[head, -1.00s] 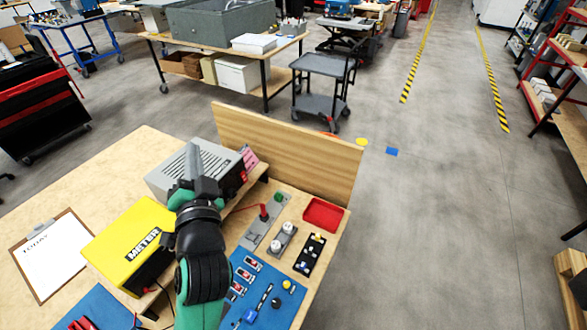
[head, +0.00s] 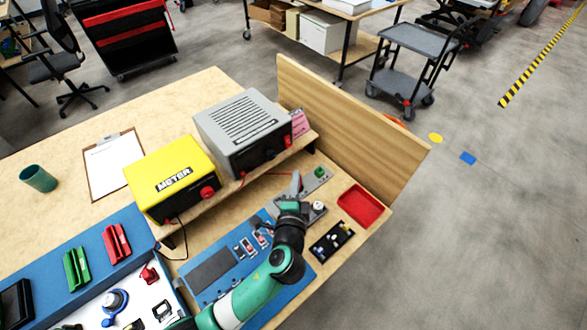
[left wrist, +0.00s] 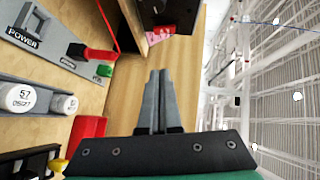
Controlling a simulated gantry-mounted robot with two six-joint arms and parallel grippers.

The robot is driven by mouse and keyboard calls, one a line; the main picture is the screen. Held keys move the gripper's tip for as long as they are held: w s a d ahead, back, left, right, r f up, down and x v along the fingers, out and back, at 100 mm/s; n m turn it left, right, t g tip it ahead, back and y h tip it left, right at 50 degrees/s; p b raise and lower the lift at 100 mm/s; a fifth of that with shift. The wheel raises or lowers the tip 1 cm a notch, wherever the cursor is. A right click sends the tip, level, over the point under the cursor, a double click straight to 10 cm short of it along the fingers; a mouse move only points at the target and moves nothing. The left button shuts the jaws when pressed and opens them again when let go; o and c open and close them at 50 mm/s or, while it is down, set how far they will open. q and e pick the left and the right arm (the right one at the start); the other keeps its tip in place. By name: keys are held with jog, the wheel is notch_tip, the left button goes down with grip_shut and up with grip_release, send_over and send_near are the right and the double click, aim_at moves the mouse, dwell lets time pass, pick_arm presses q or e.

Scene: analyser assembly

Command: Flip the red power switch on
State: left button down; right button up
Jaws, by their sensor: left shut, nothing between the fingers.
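A grey panel (head: 312,184) on the bench carries a green part (head: 320,172). In the left wrist view the panel (left wrist: 60,48) reads POWER beside a grey frame (left wrist: 35,18). A red part (left wrist: 92,53) with a red cable and the green part (left wrist: 105,71) sit at its end. I cannot make out the red switch lever or whether it is on. My left gripper (head: 296,178) is over the panel, shut and empty. Its fingertips (left wrist: 159,76) show together, to the right of the panel, and touch nothing visible. My right gripper is not in view.
A grey box (head: 245,125) and a yellow meter (head: 172,175) stand on a raised shelf left of the panel. A wooden board (head: 350,115) stands behind. A red tray (head: 360,205) and a black rack (head: 332,242) lie to the right.

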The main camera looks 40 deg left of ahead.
aim_at(288, 142)
pick_arm(q)
jog(key=b+x, duration=0.3)
jog(key=x, duration=0.6)
jog(key=shift+f+b, duration=0.2)
jog(key=shift+b, duration=0.1)
jog(key=shift+w+a+f, duration=0.15)
jog(key=shift+a, duration=0.8)
jog(key=shift+w+a+f, duration=0.15)
jog(key=shift+a, duration=0.8)
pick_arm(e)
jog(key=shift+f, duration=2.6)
pick_arm(q)
jog(key=shift+b, duration=0.3)
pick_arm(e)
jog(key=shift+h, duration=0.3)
